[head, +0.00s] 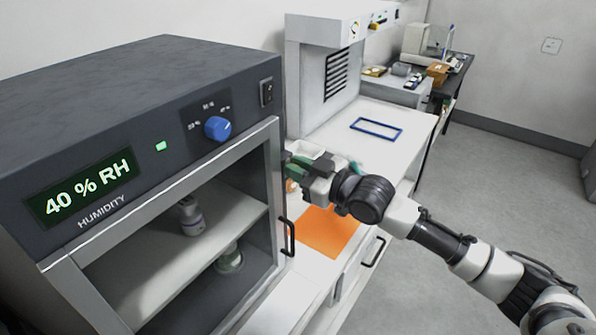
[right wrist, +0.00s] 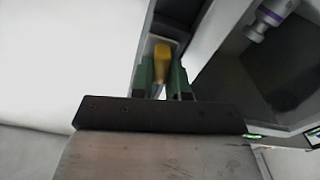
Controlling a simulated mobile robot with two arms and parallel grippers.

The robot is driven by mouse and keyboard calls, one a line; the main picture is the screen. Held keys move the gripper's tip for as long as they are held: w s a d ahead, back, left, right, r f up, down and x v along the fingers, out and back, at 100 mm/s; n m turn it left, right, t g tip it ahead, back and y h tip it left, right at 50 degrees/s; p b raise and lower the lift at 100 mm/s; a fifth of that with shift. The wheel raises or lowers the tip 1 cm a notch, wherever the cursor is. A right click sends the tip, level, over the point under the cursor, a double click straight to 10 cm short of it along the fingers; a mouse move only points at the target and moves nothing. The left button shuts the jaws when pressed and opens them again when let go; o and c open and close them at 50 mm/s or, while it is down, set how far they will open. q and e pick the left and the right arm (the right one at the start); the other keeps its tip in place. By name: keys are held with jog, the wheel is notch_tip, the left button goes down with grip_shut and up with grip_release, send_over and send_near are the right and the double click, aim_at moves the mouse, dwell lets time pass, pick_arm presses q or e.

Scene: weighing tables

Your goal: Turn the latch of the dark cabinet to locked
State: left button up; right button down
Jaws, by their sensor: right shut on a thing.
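The dark cabinet (head: 160,75) stands at the left in the head view, with a lit 40 % RH display and a blue knob (head: 217,128). Its glass door with a black handle (head: 287,236) looks closed. My right gripper (head: 298,168) is at the cabinet's right side, near the upper corner of the door. In the right wrist view the yellow latch (right wrist: 161,62) sits between the green fingers of my right gripper (right wrist: 160,78), which is shut on it. The gripper hides the latch in the head view. My left gripper is not in view.
Bottles (head: 191,214) stand on shelves inside the cabinet. An orange mat (head: 325,232) lies on the white table under my right arm. A blue frame (head: 376,128) lies farther back beside a white device (head: 322,70). Open floor lies at the right.

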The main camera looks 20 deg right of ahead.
jog(key=n, duration=0.3)
jog(key=shift+a+b, duration=0.1)
jog(key=shift+b, duration=0.3)
jog(key=n, duration=0.3)
jog(key=shift+s+a+f+n, duration=0.15)
jog(key=shift+n, duration=0.15)
jog(key=shift+s+a+f+n+p, duration=0.1)
jog(key=shift+f+n+p, duration=0.05)
jog(key=shift+n, duration=1.3)
jog(key=shift+f+n+p, duration=0.15)
jog(key=shift+n, duration=1.25)
jog(key=shift+s+a+f+n+p, duration=0.1)
jog(key=shift+f+n+p, duration=0.05)
jog(key=shift+n, duration=1.3)
jog(key=c, duration=1.1)
grip_release()
jog(key=shift+d, duration=0.1)
